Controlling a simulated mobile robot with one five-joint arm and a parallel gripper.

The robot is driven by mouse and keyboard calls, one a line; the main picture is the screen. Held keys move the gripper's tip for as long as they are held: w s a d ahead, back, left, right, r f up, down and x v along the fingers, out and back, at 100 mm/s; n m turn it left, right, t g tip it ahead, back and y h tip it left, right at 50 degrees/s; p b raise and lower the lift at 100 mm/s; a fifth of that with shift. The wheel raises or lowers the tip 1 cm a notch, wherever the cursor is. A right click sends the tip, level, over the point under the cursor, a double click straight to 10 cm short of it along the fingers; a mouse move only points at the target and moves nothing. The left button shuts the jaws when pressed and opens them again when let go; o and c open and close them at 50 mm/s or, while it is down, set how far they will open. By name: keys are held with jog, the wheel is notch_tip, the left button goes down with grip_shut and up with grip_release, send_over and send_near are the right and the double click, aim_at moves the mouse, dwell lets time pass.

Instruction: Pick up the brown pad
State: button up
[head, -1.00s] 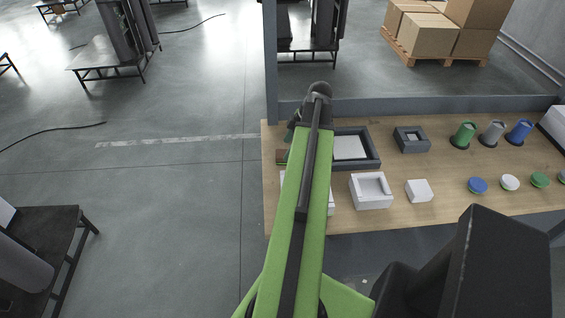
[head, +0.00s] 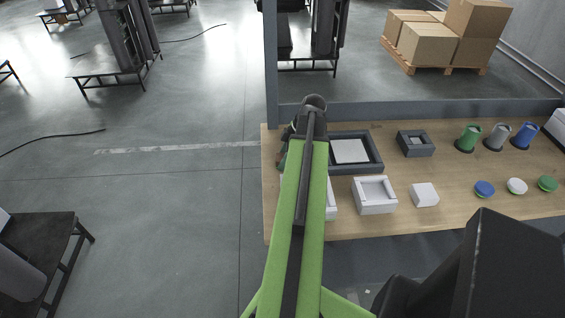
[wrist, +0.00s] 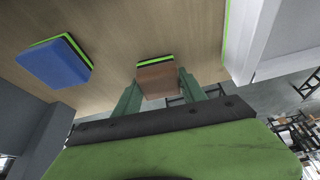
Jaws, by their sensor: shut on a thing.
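The brown pad (wrist: 158,80) is in the wrist view, a small brown block with a bright green edge along its far side. My gripper (wrist: 158,76) has a dark green finger on each side of it and is shut on it. I cannot tell whether the pad touches the wooden table or is just above it. In the head view my green arm reaches over the table's left end, and a bit of my gripper (head: 285,152) shows there. The brown pad is hidden in that view.
A blue pad (wrist: 55,62) with a green edge lies to the left in the wrist view. On the table (head: 400,188) stand a dark tray (head: 376,152), a white box (head: 374,208), a white block (head: 424,195) and coloured cylinders. A grey rail runs behind the table.

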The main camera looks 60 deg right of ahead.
aim_at(278, 157)
jog(key=shift+r, duration=0.1)
jog(key=shift+r+p, duration=0.6)
jog(key=shift+p, duration=0.15)
notch_tip(278, 157, up, 4)
jog(key=p, duration=0.3)
jog(key=shift+f+p, duration=0.1)
jog(key=shift+p, duration=0.3)
jog(key=d+r+p, duration=0.1)
jog(key=d, duration=0.2)
jog(key=s+d+r+p, duration=0.1)
jog(key=d+r+p, duration=0.1)
jog(key=d, duration=0.2)
jog(key=s+d+r+p, duration=0.1)
jog(key=d, duration=0.3)
jog(key=shift+s+d+r+p, duration=0.25)
jog(key=shift+r+p, duration=0.1)
jog(key=shift+r, duration=0.1)
